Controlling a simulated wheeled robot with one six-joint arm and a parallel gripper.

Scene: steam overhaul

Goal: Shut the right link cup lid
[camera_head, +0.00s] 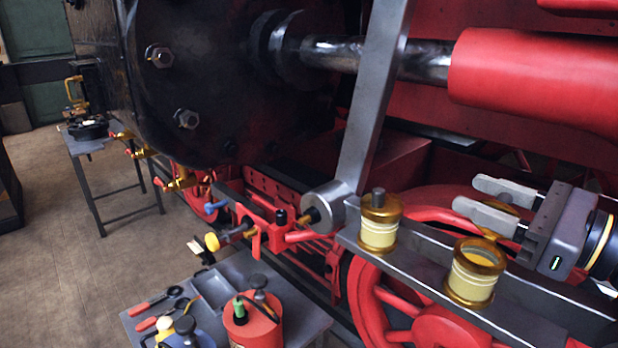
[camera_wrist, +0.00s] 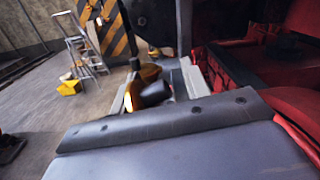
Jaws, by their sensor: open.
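The right link cup (camera_head: 472,277) is a brass cup with a cream band, standing on the grey link bar. Its top is open and I see into it. A brass piece (camera_head: 507,203), probably its raised lid, shows partly hidden by my gripper's fingers. My gripper (camera_head: 469,194) is open, its two grey fingers pointing left, above and behind the cup in the head view. In the wrist view, brass with a dark stubby knob (camera_wrist: 156,95) lies between the fingers, and I see no contact. The left cup (camera_head: 379,225) has its lid down, with a dark knob on top.
The grey link bar (camera_head: 540,292) runs under both cups. A slanted grey rod (camera_head: 372,110) rises left of them. Red wheels lie below. A small table (camera_head: 312,318) with tools and a red can stands at lower left. The floor at left is mostly clear.

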